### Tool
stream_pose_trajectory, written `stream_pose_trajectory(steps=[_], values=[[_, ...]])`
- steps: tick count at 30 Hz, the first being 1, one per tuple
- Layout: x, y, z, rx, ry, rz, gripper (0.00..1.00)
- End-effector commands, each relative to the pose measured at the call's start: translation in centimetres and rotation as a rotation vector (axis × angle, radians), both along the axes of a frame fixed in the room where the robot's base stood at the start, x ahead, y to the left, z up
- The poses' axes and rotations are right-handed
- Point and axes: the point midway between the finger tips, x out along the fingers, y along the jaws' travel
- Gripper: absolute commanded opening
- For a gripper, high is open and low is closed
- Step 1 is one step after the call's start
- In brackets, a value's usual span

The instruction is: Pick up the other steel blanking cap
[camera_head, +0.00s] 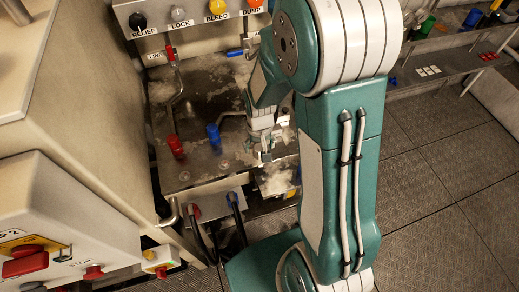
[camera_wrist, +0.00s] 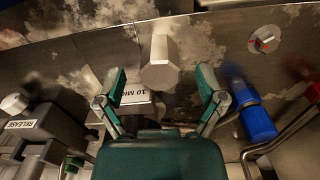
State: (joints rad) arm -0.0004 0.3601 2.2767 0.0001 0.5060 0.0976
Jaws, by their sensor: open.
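A pale grey steel piece with a hexagonal end, which looks like the blanking cap (camera_wrist: 160,62), stands between and slightly beyond my fingertips in the wrist view. My gripper (camera_wrist: 160,88) is open, with one finger on each side of it and a visible gap to both. Nothing is held. In the head view my gripper (camera_head: 264,148) is low over the right part of the steel deck (camera_head: 200,100); the cap cannot be told apart there. A second cap is not clearly visible.
A blue handle (camera_head: 213,135) and a red handle (camera_head: 176,146) stand left of my gripper. A small round fitting (camera_wrist: 265,40) lies on the deck. A block labelled "10 MIC" (camera_wrist: 135,98) is below the cap. A dark block labelled RELEASE (camera_wrist: 30,122) is at left.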

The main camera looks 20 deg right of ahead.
Motion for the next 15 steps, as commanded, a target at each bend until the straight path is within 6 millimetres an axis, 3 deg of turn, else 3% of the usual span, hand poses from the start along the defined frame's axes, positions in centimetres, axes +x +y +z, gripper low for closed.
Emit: stream_pose_trajectory(steps=[5,13,14,15], values=[[0.0,0.0,-2.3,-0.001,0.002,0.0,0.89],[0.1,0.0,-2.6,0.0,-0.002,0.0,0.89],[0.1,0.0,-2.6,0.0,-0.002,0.0,0.8],[0.1,0.0,-2.6,0.0,-0.002,0.0,0.62]])
